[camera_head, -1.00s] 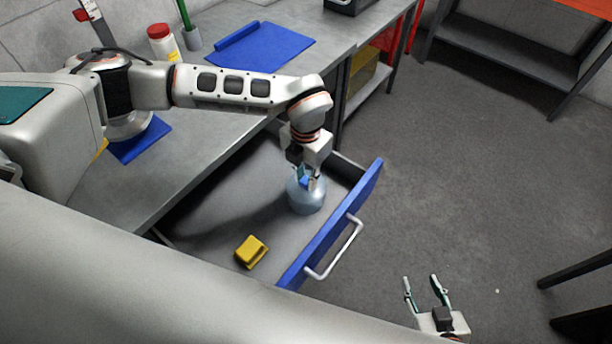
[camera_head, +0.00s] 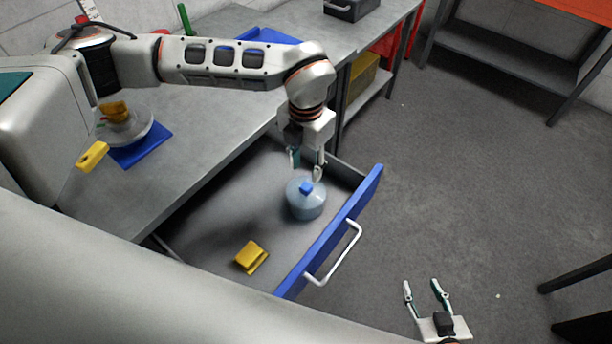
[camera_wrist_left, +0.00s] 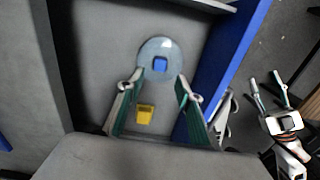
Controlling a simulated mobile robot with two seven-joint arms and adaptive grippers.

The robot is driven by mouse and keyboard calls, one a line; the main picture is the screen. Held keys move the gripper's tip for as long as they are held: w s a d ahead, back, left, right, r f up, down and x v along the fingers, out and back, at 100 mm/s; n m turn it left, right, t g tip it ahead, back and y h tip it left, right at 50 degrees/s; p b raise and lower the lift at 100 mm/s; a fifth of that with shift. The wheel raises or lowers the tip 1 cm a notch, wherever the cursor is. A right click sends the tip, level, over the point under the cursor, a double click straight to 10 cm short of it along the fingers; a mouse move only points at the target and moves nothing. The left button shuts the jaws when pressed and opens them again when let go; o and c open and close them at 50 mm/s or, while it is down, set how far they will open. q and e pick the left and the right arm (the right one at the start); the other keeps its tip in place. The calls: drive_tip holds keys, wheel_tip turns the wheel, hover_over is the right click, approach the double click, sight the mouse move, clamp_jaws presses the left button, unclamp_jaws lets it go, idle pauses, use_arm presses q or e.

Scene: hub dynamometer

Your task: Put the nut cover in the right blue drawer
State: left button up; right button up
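The nut cover (camera_head: 305,203), a pale blue-grey translucent dome with a blue knob on top, sits inside the open drawer (camera_head: 330,238) with the blue front. It also shows in the left wrist view (camera_wrist_left: 161,50), upright on the drawer floor. My left gripper (camera_head: 306,172) is open and empty just above the knob, apart from it. In the left wrist view its two fingers (camera_wrist_left: 158,88) are spread, with the cover beyond their tips. My right gripper (camera_head: 424,287) is open and empty over the floor at the lower right.
A yellow block (camera_head: 252,257) lies in the drawer near the cover. The grey workbench (camera_head: 205,140) holds a blue mat (camera_head: 143,146) and another yellow object (camera_head: 92,156). A silver handle (camera_head: 338,255) sticks out from the drawer front. The floor to the right is mostly clear.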

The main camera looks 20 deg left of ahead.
use_arm(q)
drive_tip(key=shift+r, duration=2.3)
